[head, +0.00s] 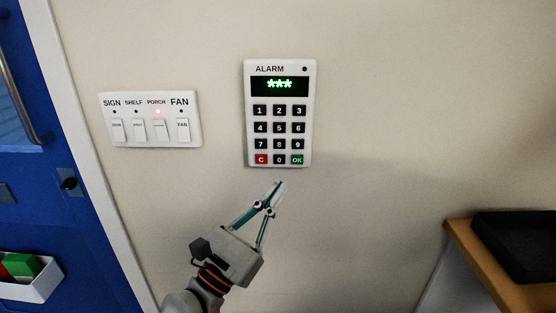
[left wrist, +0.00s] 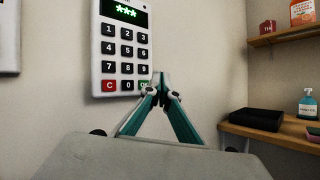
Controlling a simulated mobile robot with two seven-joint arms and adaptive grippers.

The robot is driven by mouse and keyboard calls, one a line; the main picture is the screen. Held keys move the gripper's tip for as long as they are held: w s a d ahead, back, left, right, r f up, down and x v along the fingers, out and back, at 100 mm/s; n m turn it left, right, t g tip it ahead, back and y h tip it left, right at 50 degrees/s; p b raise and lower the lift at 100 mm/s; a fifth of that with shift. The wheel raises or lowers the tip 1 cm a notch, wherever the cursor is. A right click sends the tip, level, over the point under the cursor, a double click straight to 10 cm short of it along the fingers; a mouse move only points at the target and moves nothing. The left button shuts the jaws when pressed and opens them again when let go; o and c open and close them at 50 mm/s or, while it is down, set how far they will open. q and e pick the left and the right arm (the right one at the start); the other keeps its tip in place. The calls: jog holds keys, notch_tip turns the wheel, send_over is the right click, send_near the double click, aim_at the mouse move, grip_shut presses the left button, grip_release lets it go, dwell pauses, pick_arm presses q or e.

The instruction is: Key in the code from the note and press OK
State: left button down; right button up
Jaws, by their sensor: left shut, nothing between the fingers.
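The white alarm keypad (head: 280,113) is mounted on the wall in the middle of the head view. Its display (head: 280,86) shows three green asterisks. The red C key (head: 261,160), the 0 key and the green OK key (head: 297,160) form its bottom row. My left gripper (head: 281,184) is shut and empty, its tips just below the keypad in the head view. In the left wrist view the fingertips (left wrist: 160,75) overlap the lower right corner of the keypad (left wrist: 124,48) and partly cover the OK key. Contact cannot be told. No note is visible. My right gripper is not in view.
A blue door (head: 50,150) is at the left. A wooden shelf (head: 470,250) with a black tray (head: 515,240) is at the right.

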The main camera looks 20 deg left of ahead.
aim_at(279, 159)
pick_arm(q)
jog(key=w+a, duration=0.2)
jog(key=w, duration=0.6)
jog(key=shift+w+a, duration=0.2)
jog(key=shift+a, duration=0.05)
dwell(1.1)
jog(key=shift+w, duration=0.1)
jog(key=shift+w+a+b, duration=0.15)
jog(key=shift+w+b, duration=0.15)
jog(key=shift+w, duration=0.05)
